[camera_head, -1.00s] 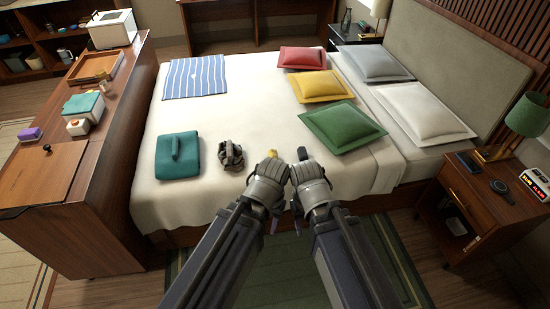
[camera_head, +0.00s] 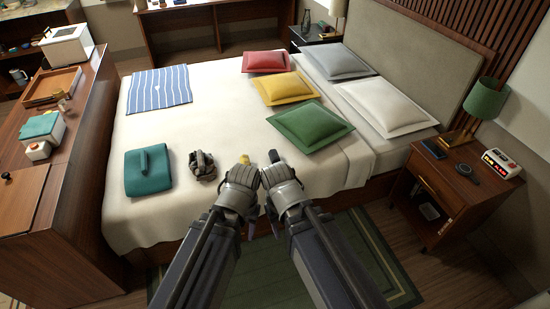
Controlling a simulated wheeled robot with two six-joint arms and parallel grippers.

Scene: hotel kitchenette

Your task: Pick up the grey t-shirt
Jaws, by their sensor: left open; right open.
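A small crumpled grey-brown bundle (camera_head: 203,168) lies on the white bed near its front edge; I cannot tell for sure that it is the grey t-shirt. No other thing in view looks like a grey t-shirt. My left gripper (camera_head: 243,163) is just right of the bundle, apart from it in the picture. My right gripper (camera_head: 273,160) is close beside my left one, further from the bundle. Both are open and appear empty, over the front edge of the bed. A small yellow bit shows at the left gripper's tip; I cannot tell what it is.
A folded teal item (camera_head: 149,172) lies left of the bundle. A blue striped cloth (camera_head: 160,88) lies further back. Red (camera_head: 266,62), yellow (camera_head: 285,89) and green (camera_head: 309,127) cushions lie to the right. A wooden counter (camera_head: 78,150) stands left, a nightstand (camera_head: 436,190) right.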

